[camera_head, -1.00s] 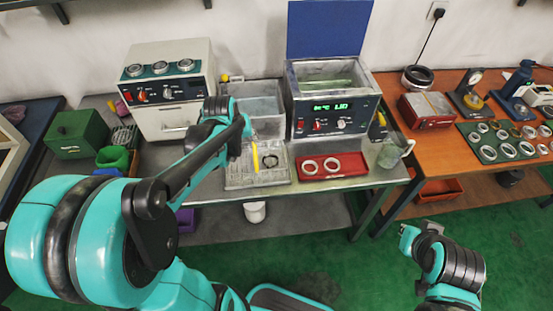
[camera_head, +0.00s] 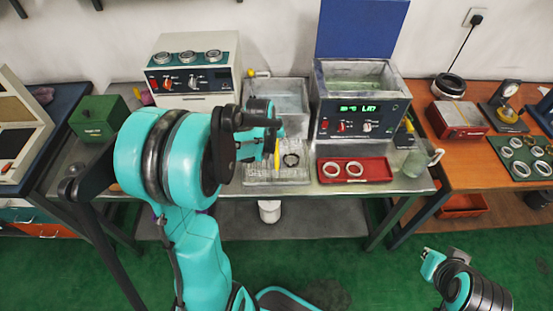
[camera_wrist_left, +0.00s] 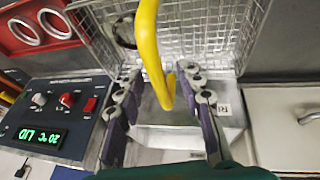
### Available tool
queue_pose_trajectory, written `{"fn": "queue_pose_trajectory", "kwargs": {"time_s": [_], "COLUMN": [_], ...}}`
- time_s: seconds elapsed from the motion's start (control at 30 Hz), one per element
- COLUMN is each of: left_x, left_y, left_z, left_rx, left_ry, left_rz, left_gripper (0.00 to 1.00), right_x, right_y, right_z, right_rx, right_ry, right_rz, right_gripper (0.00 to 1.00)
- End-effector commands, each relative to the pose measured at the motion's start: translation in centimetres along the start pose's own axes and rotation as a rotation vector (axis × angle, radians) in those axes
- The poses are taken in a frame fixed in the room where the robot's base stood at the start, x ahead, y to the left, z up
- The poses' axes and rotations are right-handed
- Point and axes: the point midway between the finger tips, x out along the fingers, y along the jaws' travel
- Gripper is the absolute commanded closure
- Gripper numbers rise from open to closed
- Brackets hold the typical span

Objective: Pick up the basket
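The wire basket (camera_head: 262,176) stands on the grey bench, with a dark ring (camera_head: 291,160) in it and a yellow handle (camera_head: 277,154) rising from it. In the left wrist view, its wire mesh (camera_wrist_left: 215,35) fills the top, and the yellow hooked handle (camera_wrist_left: 151,45) runs down between the fingers. My left gripper (camera_wrist_left: 162,75) is open, with a finger on either side of the hook and gaps visible. In the head view, my wrist partly hides this gripper (camera_head: 265,140). My right gripper (camera_head: 430,260) is at the lower right, away from the bench; its opening is unclear.
A red tray (camera_head: 378,168) with two rings and a glass beaker (camera_head: 415,163) are on the right.

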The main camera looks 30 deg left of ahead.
Motion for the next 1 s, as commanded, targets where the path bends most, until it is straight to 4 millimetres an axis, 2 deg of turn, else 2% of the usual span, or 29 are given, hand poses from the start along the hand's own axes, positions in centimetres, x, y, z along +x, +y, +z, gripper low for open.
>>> {"fn": "queue_pose_trajectory", "kwargs": {"time_s": [0.03,0.07,0.17,0.2,0.67,1.0], "left_x": [-0.1,-0.1,-0.1,-0.1,-0.2,-2.7], "left_y": [0.0,0.0,0.0,0.0,0.0,0.6], "left_z": [0.0,0.0,0.0,0.0,-0.1,-1.1], "left_rx": [0.0,0.0,0.0,0.0,0.0,0.0], "left_ry": [0.0,0.0,0.0,0.0,0.001,0.001], "left_rz": [0.0,0.0,0.0,0.0,0.0,0.0], "left_gripper": [0.63,0.68,0.95,1.0,1.0,1.0], "right_x": [-0.1,-0.1,-0.1,-0.1,-0.1,-1.2], "right_y": [0.0,0.0,0.0,0.0,0.0,0.0], "right_z": [0.0,0.0,0.0,0.0,-0.1,-0.9], "right_rx": [0.0,0.0,0.0,0.0,0.0,0.0], "right_ry": [0.0,0.0,0.0,0.0,0.0,0.0], "right_rz": [0.0,0.0,0.0,0.0,0.0,0.0], "right_gripper": [1.0,1.0,1.0,1.0,1.0,1.0]}}
